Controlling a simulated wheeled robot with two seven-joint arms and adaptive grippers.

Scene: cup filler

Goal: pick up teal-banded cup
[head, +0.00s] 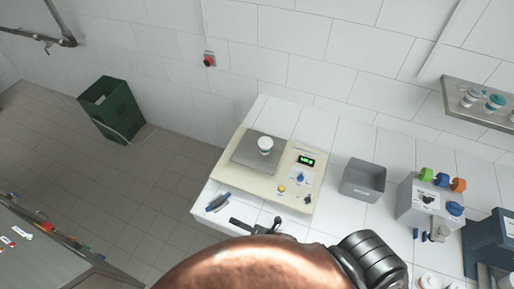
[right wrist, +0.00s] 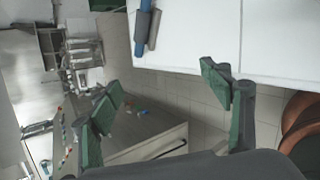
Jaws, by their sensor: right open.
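A white cup with a teal-green band (head: 265,145) stands upright on the grey plate of the scale (head: 225,172) in the head view. My right gripper (head: 257,226) shows partly in the head view, beyond my copper-coloured arm, by the front edge of the white table and well short of the cup. In the right wrist view my right gripper (right wrist: 160,83) has its green-padded fingers wide apart with nothing between them. The cup is not in the right wrist view. My left gripper is not in view.
A blue-and-grey tool (head: 217,202) lies at the table's front left. A grey bin (head: 364,180) and a dispenser with coloured knobs (head: 428,205) stand right of the scale. A wall shelf (head: 475,113) holds more cups, one teal-topped. A green crate (head: 111,110) stands on the floor.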

